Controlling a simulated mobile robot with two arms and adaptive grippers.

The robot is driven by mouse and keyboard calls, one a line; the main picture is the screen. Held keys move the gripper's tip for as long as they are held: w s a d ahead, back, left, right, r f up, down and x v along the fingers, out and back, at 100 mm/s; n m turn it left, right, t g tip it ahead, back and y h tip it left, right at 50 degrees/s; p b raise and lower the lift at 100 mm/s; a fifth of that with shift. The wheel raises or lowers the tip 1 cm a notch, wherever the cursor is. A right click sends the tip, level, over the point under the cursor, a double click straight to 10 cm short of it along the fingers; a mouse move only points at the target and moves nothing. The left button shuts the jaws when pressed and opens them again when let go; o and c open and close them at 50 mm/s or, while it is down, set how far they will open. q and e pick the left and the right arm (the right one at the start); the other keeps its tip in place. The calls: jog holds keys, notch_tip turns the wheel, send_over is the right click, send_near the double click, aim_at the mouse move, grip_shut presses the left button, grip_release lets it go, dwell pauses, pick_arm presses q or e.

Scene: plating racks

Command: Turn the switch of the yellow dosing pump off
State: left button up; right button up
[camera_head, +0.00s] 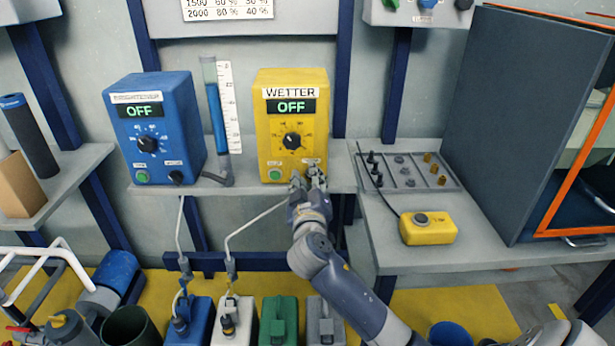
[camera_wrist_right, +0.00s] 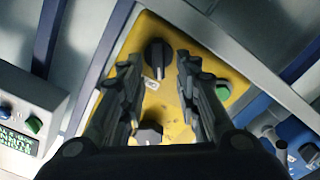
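The yellow dosing pump (camera_head: 268,140), labelled WETTER, stands on the grey shelf. Its display (camera_head: 291,107) reads OFF. A black dial (camera_head: 292,141) sits mid-front, with a green button (camera_head: 275,174) low on the left. My right gripper (camera_head: 308,179) is at the pump's lower right front and covers the switch in the head view. In the right wrist view, the black switch knob (camera_wrist_right: 157,55) is between the open fingers of my right gripper (camera_wrist_right: 157,62), with a gap visible on both sides. The dial (camera_wrist_right: 150,132) is partly hidden by the gripper body. My left gripper is not in view.
A blue pump (camera_head: 190,110) with an OFF display stands left, beside a clear measuring tube (camera_head: 216,120). A yellow button box (camera_head: 428,227) and a small rack (camera_head: 405,172) are on the right shelf. Several canisters stand below.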

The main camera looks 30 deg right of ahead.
jog(key=v, duration=1.1)
jog(key=shift+s, duration=0.2)
